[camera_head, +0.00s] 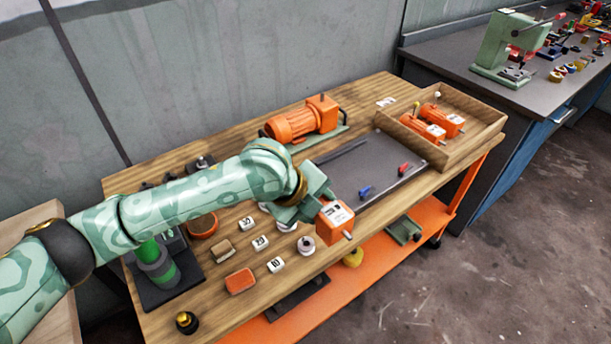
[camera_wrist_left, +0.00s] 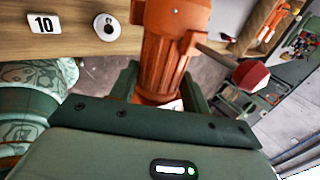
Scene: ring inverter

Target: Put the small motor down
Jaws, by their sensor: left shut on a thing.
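The small motor (camera_head: 334,222) is an orange block with a pale label and a grey shaft. My left gripper (camera_head: 316,206) is shut on it and holds it over the front edge of the wooden workbench (camera_head: 215,320). In the left wrist view the motor (camera_wrist_left: 162,55) shows its ribbed orange body and its shaft pointing right, between the dark green fingers. Whether it touches anything below cannot be told. My right gripper does not show.
A larger orange motor (camera_head: 303,121) stands at the back. A wooden tray (camera_head: 465,150) at the right holds two small orange motors (camera_head: 443,118). A grey mat (camera_head: 345,180) carries red and blue pieces. Numbered white blocks (camera_head: 261,242) lie left of the gripper. An orange shelf (camera_head: 350,282) lies below.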

